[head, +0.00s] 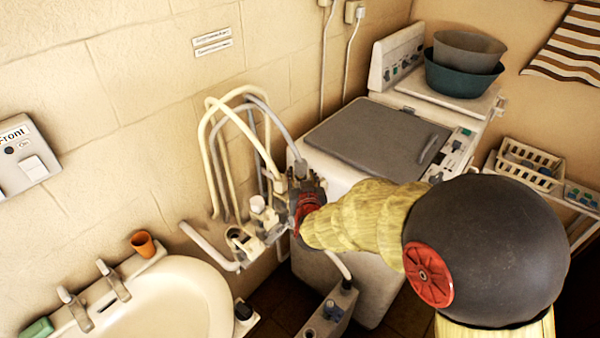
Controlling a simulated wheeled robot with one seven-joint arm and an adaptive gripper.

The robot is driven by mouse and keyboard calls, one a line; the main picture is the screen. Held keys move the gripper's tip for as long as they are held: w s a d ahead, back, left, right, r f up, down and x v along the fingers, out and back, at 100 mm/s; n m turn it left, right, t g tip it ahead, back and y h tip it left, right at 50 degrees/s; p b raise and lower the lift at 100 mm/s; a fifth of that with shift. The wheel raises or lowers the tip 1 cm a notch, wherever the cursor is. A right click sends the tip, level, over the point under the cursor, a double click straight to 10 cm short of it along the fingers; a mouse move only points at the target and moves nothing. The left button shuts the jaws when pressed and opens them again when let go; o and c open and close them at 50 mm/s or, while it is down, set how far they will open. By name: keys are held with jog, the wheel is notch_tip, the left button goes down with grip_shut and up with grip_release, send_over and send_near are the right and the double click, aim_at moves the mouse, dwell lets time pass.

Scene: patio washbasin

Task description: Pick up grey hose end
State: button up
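A grey hose (276,121) arches with several cream hoses (212,130) against the wall, between the basin and the washing machine. One grey length comes down on the right to my gripper (288,184). My gripper is at the right side of the hose cluster, at the end of my arm with its red wrist ring. The fingers are small and mixed in with the fittings and hoses, so I cannot tell whether they are open or touch the hose. The hose end itself is hidden or not distinct there.
Valves and fittings (258,215) crowd below the hoses. A white washbasin (190,290) with an orange cup (143,244) stands at the lower left. The washing machine (375,140) is behind my arm, with basins (465,65) on its back. A cream basket (530,165) is at the right.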

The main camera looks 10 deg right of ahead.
aim_at(301, 169)
jog(key=b+x, duration=0.1)
jog(key=x, duration=0.5)
jog(key=shift+w+d+b, duration=0.2)
jog(key=shift+w+b, duration=0.1)
jog(key=shift+w, duration=0.05)
jog(key=shift+c, duration=0.7)
jog(key=c, duration=0.8)
grip_shut()
